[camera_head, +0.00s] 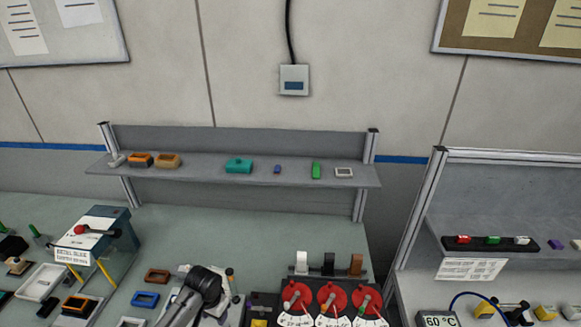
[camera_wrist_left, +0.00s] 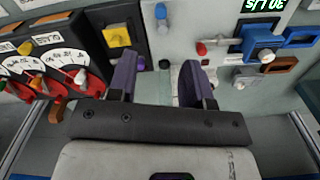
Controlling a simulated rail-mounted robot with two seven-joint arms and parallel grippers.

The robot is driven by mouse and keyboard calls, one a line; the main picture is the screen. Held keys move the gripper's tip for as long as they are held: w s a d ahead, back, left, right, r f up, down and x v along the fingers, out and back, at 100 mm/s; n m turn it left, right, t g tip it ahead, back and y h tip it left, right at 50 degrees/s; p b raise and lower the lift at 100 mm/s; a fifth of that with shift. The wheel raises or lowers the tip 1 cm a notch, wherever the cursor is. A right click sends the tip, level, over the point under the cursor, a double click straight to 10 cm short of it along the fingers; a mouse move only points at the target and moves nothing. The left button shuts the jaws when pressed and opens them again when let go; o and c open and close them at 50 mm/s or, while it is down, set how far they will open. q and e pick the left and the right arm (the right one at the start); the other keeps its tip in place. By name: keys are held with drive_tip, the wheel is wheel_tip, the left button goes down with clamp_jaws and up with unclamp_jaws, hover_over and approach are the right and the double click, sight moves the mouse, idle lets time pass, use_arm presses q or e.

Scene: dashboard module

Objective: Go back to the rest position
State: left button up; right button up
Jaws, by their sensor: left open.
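My left gripper (camera_wrist_left: 157,80) shows in the left wrist view with its two dark purple fingers spread apart and nothing between them. Beyond the fingers is the grey face of a panel with small coloured knobs. In the head view a dark arm part of mine (camera_head: 204,283) stands over the front of the bench, left of the red dials; its fingers cannot be made out there. My right gripper is in neither view.
Red dials (camera_head: 333,297) stand close by on the bench, with white, black and brown levers behind. A blue frame (camera_head: 145,299) and a brown frame (camera_head: 157,275) lie left of the arm. A shelf (camera_head: 210,176) with small parts runs behind. The bench middle is clear.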

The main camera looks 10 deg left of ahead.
use_arm(q)
drive_tip(key=w+d+r+m+t+y, duration=0.1)
drive_tip(key=w+d+r+t, duration=0.15)
drive_tip(key=r, duration=0.45)
drive_tip(key=w+d+r+m+t, duration=0.15)
drive_tip(key=r+t, duration=0.25)
drive_tip(key=r, duration=0.4)
drive_tip(key=s+d+r+t, duration=0.2)
drive_tip(key=s+d+r, duration=0.1)
drive_tip(key=s+r, duration=0.15)
drive_tip(key=s+d+f+g, duration=0.1)
drive_tip(key=s+f, duration=0.3)
drive_tip(key=s, duration=0.7)
drive_tip(key=s+d+f+n+g+p, duration=0.1)
drive_tip(key=s+f, duration=0.4)
drive_tip(key=s, duration=0.6)
drive_tip(key=s+d+f+n+g+h, duration=0.1)
drive_tip(key=s+f+g, duration=0.2)
drive_tip(key=s, duration=0.8)
wheel_tip(320, 180, down, 2)
drive_tip(key=shift+s+p, duration=0.3)
